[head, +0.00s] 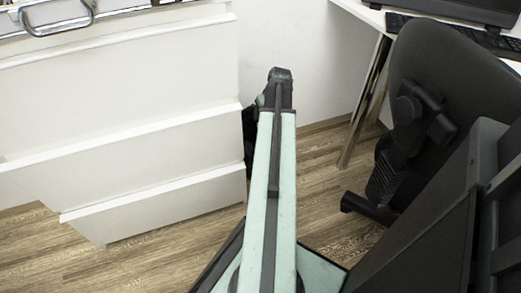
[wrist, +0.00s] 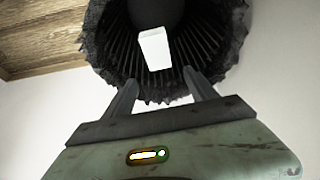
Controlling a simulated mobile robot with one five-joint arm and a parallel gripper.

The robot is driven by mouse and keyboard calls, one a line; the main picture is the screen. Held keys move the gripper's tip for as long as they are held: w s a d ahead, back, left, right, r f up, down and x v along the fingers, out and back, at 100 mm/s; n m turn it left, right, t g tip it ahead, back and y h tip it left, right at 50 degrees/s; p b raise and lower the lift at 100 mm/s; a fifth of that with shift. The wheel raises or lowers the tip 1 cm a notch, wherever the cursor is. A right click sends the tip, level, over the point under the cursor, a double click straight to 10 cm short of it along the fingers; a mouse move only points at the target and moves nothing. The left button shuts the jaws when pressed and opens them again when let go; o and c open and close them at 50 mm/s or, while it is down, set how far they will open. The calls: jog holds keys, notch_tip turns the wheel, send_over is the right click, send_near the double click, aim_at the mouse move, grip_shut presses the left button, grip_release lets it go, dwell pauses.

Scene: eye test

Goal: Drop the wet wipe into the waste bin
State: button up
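In the wrist view a dark, ribbed waste bin (wrist: 215,45) with a jagged rim fills the upper middle, its opening facing the camera. A small white block-like piece, the wet wipe (wrist: 154,50), shows against the bin's dark inside. I cannot tell whether it rests in the bin or is in the air in front of it. My gripper (wrist: 161,77) is at the bin's rim with its two fingers apart. The wipe lies beyond the fingertips, with gaps on both sides. In the head view my arm hides the gripper and wipe.
White drawers (head: 130,150) stand left of my arm in the head view. A black office chair (head: 440,85) and a desk leg (head: 364,105) are to the right. Wooden floor (head: 325,185) is bare between them. A dark shape beside the drawers is mostly hidden.

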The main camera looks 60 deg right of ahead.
jog(key=p+v, duration=0.7)
jog(key=v, duration=0.1)
jog(key=shift+f, duration=0.1)
dwell(0.5)
